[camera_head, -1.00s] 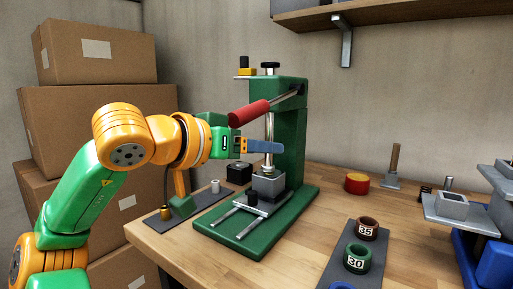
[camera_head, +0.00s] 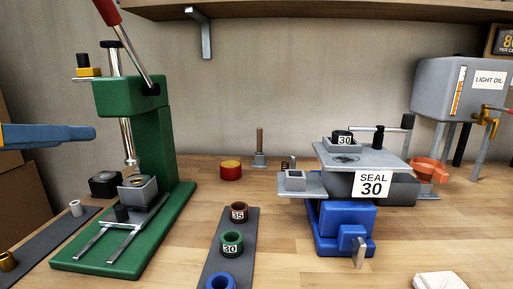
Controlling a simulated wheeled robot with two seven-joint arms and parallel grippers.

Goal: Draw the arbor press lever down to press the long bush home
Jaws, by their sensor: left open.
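The green arbor press (camera_head: 150,140) stands on the left of the bench in the head view. Its lever (camera_head: 133,58) slants up to the left, and its red grip (camera_head: 106,10) is cut off by the top edge. The shiny ram (camera_head: 127,140) hangs above a grey block (camera_head: 138,193) on the press base. A small brass-coloured ring shows in the block's top; I cannot tell whether it is the long bush. My left gripper (camera_head: 88,133) shows as blue fingers at the left edge, apart from the press and below the lever grip. It is open and empty. My right gripper is not in view.
A dark mat (camera_head: 45,245) at left holds a pale bush (camera_head: 75,208) and a brass one (camera_head: 7,262). Another mat (camera_head: 212,262) holds several numbered rings. A blue vise-like stand with a SEAL 30 plate (camera_head: 372,185) is right. A shelf (camera_head: 300,10) hangs above.

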